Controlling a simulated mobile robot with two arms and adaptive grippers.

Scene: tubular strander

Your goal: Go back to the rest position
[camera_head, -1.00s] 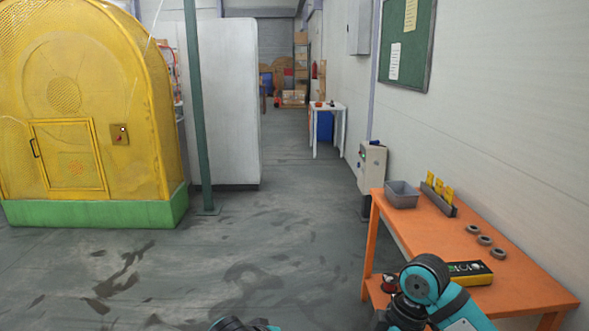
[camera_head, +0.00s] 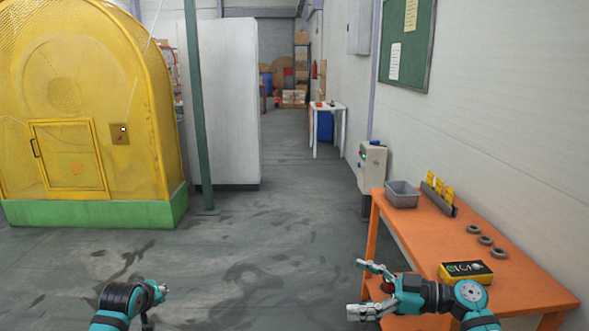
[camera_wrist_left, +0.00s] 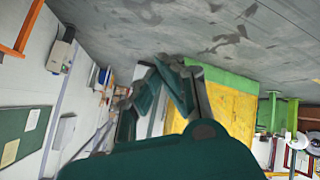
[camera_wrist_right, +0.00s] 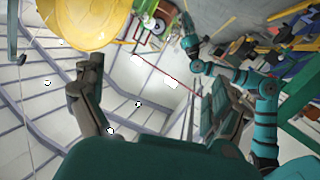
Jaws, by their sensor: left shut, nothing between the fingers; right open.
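My left gripper (camera_head: 160,292) is low at the left in the head view, over the open floor. It is shut and empty; its closed fingers also show in the left wrist view (camera_wrist_left: 160,75). My right gripper (camera_head: 362,287) is at the left edge of the orange table, with its fingers spread apart and pointing left. In the right wrist view (camera_wrist_right: 150,105) its two fingers stand wide apart with nothing between them. Both grippers are apart from each other.
The orange table (camera_head: 520,285) at the right holds a grey bin (camera_head: 402,194), a yellow device (camera_head: 466,272) and several rings. A yellow caged machine (camera_head: 80,110) stands on the left, with a green post (camera_head: 196,110) beside it. The floor between is free.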

